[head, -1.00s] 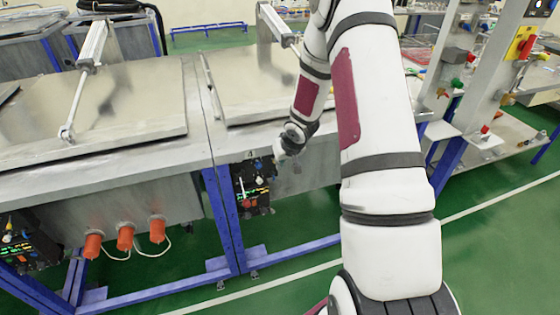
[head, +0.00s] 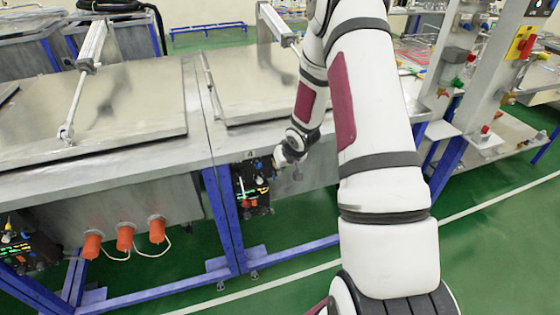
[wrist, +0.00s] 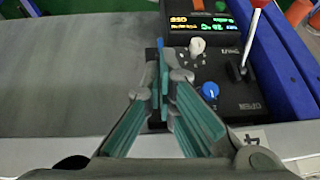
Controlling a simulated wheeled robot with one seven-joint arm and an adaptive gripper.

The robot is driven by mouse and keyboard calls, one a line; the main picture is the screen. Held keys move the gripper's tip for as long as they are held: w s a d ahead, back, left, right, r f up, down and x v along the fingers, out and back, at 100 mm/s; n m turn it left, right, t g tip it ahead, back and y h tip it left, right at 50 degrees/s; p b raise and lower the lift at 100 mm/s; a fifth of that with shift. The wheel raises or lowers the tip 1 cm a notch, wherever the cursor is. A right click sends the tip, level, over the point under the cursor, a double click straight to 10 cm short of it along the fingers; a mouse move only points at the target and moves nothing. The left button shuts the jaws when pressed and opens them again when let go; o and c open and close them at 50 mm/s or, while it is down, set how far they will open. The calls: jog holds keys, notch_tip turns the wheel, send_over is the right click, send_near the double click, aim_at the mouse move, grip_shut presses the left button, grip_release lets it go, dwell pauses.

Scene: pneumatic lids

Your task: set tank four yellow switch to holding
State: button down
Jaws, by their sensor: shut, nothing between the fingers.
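Tank four's black control panel (head: 250,202) is on the front of the middle tank, beside a blue leg. In the wrist view the panel (wrist: 225,65) shows a lit display, a white knob (wrist: 197,46), a blue knob (wrist: 210,91) and a red-topped lever (wrist: 252,40). A tag with an upside-down 4 (wrist: 257,138) is beside it. I cannot make out a yellow switch; the fingers cover part of the panel's left edge. My gripper (wrist: 165,65) is shut and empty, its tips at that edge, left of the white knob. In the head view it is at the panel's upper right (head: 276,163).
The metal tank lids (head: 125,100) are closed, with pneumatic cylinders above. Orange plugs (head: 125,237) and another panel (head: 22,243) are to the left. A blue frame leg (wrist: 270,50) borders the panel in the wrist view. Green floor lies below.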

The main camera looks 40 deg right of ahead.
jog(key=shift+f+b, duration=0.35)
jog(key=shift+f, duration=1.35)
jog(key=shift+r, duration=0.15)
dwell(0.3)
jog(key=shift+r+p, duration=0.5)
jog(key=shift+r, duration=0.2)
jog(key=shift+s, duration=0.1)
